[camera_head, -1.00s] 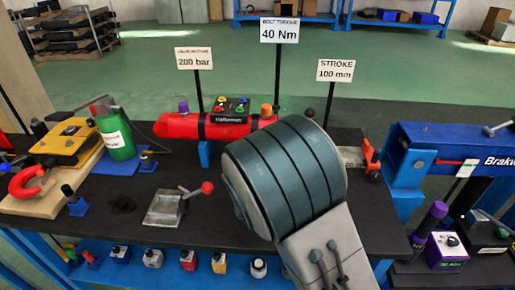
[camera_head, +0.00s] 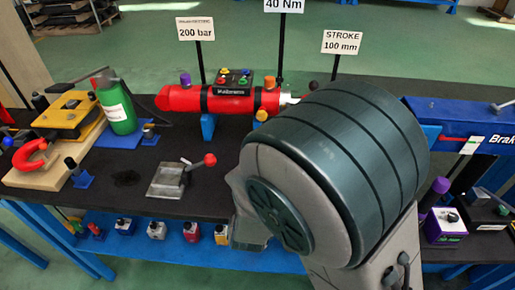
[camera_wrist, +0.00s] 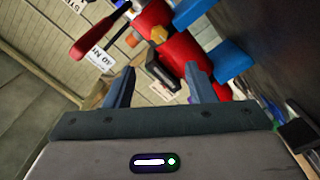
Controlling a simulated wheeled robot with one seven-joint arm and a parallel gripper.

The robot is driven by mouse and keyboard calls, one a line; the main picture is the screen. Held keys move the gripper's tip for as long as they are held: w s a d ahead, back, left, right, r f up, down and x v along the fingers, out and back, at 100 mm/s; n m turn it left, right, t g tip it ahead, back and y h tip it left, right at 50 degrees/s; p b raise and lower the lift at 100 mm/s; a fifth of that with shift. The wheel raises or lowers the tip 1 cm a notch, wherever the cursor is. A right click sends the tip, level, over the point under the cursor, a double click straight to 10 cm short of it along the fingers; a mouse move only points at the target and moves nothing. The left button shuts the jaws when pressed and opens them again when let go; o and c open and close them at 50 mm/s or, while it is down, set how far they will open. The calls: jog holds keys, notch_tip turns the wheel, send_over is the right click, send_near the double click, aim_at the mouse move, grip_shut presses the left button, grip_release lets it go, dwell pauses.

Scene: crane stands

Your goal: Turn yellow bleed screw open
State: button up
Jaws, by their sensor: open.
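A red cylinder (camera_head: 222,100) with black bands lies across the black bench in the head view. A small yellow screw (camera_head: 262,115) sits low on its near side toward the right end. An orange cap (camera_head: 269,82) stands above it on top. In the wrist view the yellow screw (camera_wrist: 158,35) shows on the red cylinder (camera_wrist: 182,52), beyond and above the gap between the fingertips, and apart from them. My gripper (camera_wrist: 158,70) is open, with nothing between its fingers.
A black button box (camera_head: 233,83) sits on the cylinder, with a purple cap (camera_head: 185,79) to its left. A red-knobbed lever plate (camera_head: 168,180) lies in front. Sign posts stand behind.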

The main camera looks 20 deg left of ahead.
aim_at(261, 117)
jog(key=w+a+m+b, duration=0.1)
jog(key=w+m+b, duration=0.2)
jog(key=m, duration=0.3)
jog(key=w+a+m+b, duration=0.1)
jog(key=w+m+b, duration=0.3)
jog(key=w+m, duration=0.2)
jog(key=w+a+m+b, duration=0.1)
jog(key=w+m+b, duration=0.3)
jog(key=m, duration=0.2)
jog(key=shift+w, duration=0.35)
